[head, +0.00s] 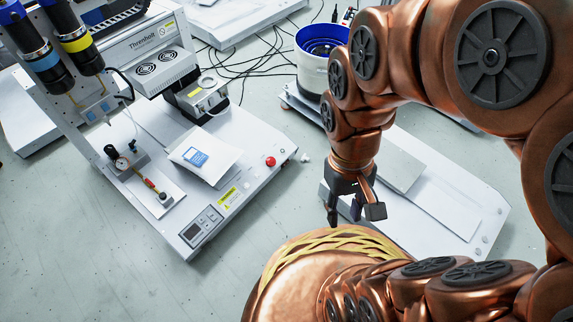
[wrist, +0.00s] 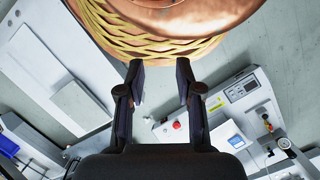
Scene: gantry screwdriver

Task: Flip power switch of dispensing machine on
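The dispensing machine (head: 235,205) stands at the left in the head view, with a white base, a red button (head: 270,161) and a dark panel (head: 201,226) on its front edge. The panel has a small display and small dark controls; which one is the power switch, and its position, is too small to tell.
A second white base plate (head: 440,205) lies behind and right of my gripper. A white bucket with a blue rim (head: 312,70) and loose black cables (head: 250,62) are at the back. Clear grey floor (head: 290,205) lies between my gripper and the machine.

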